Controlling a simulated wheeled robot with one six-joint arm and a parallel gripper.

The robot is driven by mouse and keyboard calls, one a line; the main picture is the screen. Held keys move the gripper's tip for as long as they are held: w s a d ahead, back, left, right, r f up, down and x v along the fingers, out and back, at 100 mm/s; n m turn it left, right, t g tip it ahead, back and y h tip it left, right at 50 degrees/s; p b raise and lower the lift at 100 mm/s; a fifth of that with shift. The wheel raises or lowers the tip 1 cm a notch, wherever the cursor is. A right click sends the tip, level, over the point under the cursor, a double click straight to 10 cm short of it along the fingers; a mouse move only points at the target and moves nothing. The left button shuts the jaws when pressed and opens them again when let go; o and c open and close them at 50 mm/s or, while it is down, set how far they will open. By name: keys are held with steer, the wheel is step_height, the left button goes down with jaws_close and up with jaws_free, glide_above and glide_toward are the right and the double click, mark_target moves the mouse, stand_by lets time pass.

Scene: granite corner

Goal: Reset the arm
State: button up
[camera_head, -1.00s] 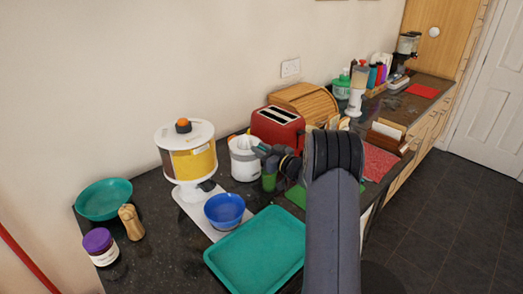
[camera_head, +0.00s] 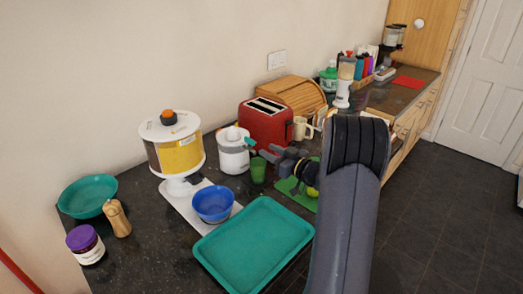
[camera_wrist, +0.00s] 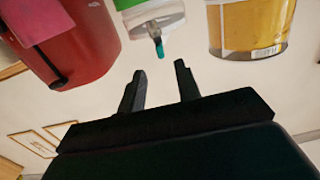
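My gripper (camera_head: 266,155) is on the left end of my dark arm, over the counter, pointing left toward the white juicer (camera_head: 233,150). In the wrist view my gripper (camera_wrist: 160,82) shows two dark fingers spread apart with nothing between them. The juicer's teal-tipped spout (camera_wrist: 159,48) shows beyond the fingers, apart from them. A green cup (camera_head: 258,171) stands just below and left of my gripper in the head view. My arm hides part of the counter to the right.
A red toaster (camera_head: 270,124) and a yellow dispenser (camera_head: 177,152) stand near the wall. A blue bowl (camera_head: 213,204), a teal tray (camera_head: 254,246), a green bowl (camera_head: 87,195), a pepper mill (camera_head: 117,218) and a purple-lidded jar (camera_head: 85,244) occupy the front. A green mat (camera_head: 304,200) lies beneath my arm.

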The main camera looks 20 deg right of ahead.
mark_target(254, 143)
steer(key=shift+s+d, duration=0.15)
steer(key=shift+s, duration=0.25)
steer(key=shift+w, duration=0.15)
steer(key=p+x, duration=0.3)
steer(key=x, duration=0.7)
steer(key=shift+w+a, duration=0.25)
steer(key=shift+w, duration=0.1)
steer(key=shift+m+t+h, duration=0.4)
steer(key=shift+m+h, duration=0.3)
steer(key=shift+h, duration=0.3)
steer(key=shift+s, duration=0.1)
steer(key=shift+d+n+y, duration=0.1)
steer(key=shift+n+y, duration=0.2)
steer(key=shift+y, duration=0.1)
